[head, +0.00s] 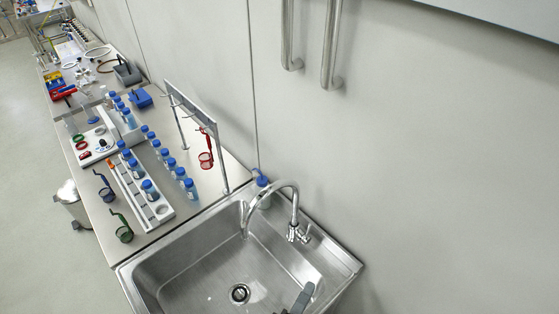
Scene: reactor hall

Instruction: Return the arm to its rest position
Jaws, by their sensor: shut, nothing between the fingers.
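My arm and gripper are not clearly visible in the head view. A dark grey rounded piece (303,297) pokes up at the bottom edge, over the right part of the sink. It is cut off by the frame, and I cannot tell what it is.
A steel sink (205,259) with a curved tap (294,205) fills the bottom. Left of it, a bench holds a white rack (162,212), several blue-capped bottles (150,190), a red strainer (206,159) on a stand, and a green strainer (124,234). Two wall handles (331,45) hang above.

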